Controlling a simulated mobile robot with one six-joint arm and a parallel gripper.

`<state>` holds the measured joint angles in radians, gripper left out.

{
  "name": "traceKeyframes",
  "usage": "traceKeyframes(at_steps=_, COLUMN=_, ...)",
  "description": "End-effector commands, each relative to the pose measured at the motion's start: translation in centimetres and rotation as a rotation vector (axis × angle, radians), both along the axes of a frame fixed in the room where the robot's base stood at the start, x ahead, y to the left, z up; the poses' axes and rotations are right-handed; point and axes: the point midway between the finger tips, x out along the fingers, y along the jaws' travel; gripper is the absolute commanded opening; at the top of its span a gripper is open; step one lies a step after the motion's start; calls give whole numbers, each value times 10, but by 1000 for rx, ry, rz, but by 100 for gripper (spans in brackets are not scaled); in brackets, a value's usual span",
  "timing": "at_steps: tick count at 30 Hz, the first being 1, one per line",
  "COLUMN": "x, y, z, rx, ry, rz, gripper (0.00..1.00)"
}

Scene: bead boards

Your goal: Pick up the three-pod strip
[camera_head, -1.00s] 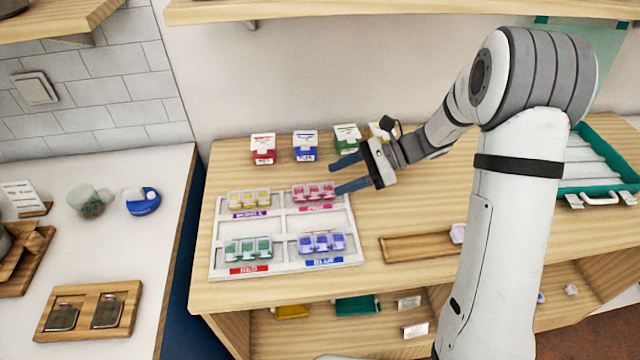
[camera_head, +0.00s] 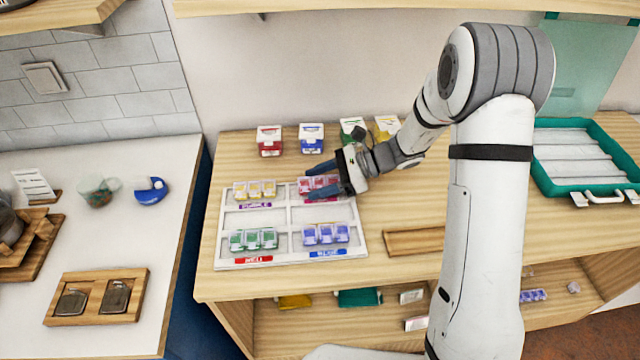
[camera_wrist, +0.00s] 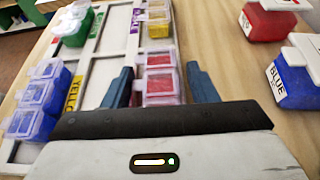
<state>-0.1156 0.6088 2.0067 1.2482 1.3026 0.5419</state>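Several three-pod strips sit on a white divided board (camera_head: 272,217). The red strip (camera_head: 328,184) is at its back right; it also shows in the wrist view (camera_wrist: 160,80). The yellow strip (camera_head: 255,189) is back left, the green strip (camera_head: 253,239) front left and the blue strip (camera_head: 326,234) front right. My gripper (camera_head: 312,182) is low over the red strip, its blue fingers apart. In the wrist view my gripper (camera_wrist: 161,88) has one finger on each side of the red strip, with gaps visible. The strip's near end is hidden by the gripper body.
Red (camera_head: 269,141), blue (camera_head: 311,139), green (camera_head: 351,130) and yellow (camera_head: 386,127) boxes stand behind the board, close to my gripper. A wooden tray (camera_head: 415,242) lies right of the board. A teal tray (camera_head: 545,178) is farther right.

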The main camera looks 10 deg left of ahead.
Motion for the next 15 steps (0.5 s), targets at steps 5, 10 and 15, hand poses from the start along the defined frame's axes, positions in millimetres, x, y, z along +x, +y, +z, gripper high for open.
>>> traceKeyframes(at_steps=5, x=0, y=0, z=0, rx=0, ry=0, rz=-1, gripper=38)
traceKeyframes(at_steps=10, x=0, y=-1, z=0, rx=0, ry=0, rz=-1, gripper=24)
traceKeyframes(at_steps=15, x=1, y=-1, z=0, rx=0, ry=-2, rz=-1, gripper=17)
